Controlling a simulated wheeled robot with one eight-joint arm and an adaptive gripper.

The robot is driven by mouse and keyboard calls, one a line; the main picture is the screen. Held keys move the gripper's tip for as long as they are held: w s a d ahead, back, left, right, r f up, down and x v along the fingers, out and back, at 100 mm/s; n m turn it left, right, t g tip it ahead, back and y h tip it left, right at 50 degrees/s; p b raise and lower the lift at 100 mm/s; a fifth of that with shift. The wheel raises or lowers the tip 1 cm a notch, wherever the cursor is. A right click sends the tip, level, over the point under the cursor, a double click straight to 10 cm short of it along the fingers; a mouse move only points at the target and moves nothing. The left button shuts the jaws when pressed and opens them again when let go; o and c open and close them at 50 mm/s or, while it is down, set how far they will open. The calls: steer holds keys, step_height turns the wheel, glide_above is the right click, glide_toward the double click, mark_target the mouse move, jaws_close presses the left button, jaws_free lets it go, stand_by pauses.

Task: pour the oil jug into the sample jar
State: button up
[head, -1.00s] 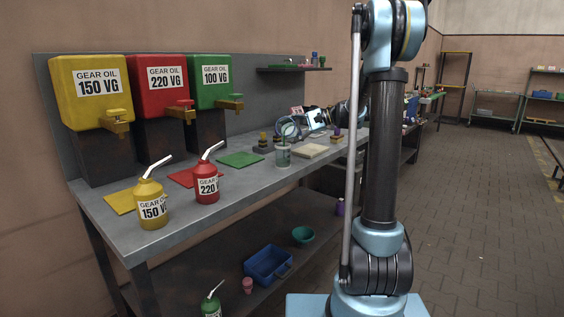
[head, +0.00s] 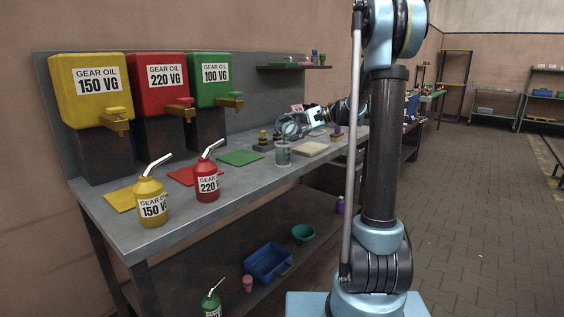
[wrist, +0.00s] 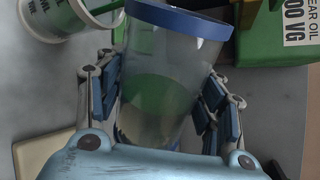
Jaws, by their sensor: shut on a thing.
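My gripper (wrist: 165,115) is shut on the oil jug (wrist: 165,60), a clear vessel with a blue rim. The fingers press its sides. In the head view, the jug (head: 290,124) is tilted above the bench, beyond the sample jar, with my gripper (head: 303,121) to its right. The sample jar (head: 283,155) stands upright on the bench, with a label and a green stick in it. In the wrist view, the jar (wrist: 55,20) is at the upper left, apart from the jug. Green shows through the jug; I cannot tell how much is oil.
Yellow (head: 90,90), red (head: 160,82) and green (head: 208,80) gear oil tanks stand at the bench's back. Yellow (head: 151,203) and red (head: 207,183) oil cans stand in front. A pale block (head: 311,149) lies right of the jar. A green mat (head: 240,158) lies left of it.

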steer(key=shift+r, duration=0.1)
stand_by(0.7)
steer(key=shift+f, duration=0.25)
steer(key=shift+w+r+m+g, duration=0.2)
steer(key=shift+m+g, duration=0.2)
steer(key=shift+m, duration=0.3)
steer(key=shift+s+r+m+g+y, duration=0.3)
steer(key=shift+m+y, duration=0.1)
steer(key=shift+m, duration=0.1)
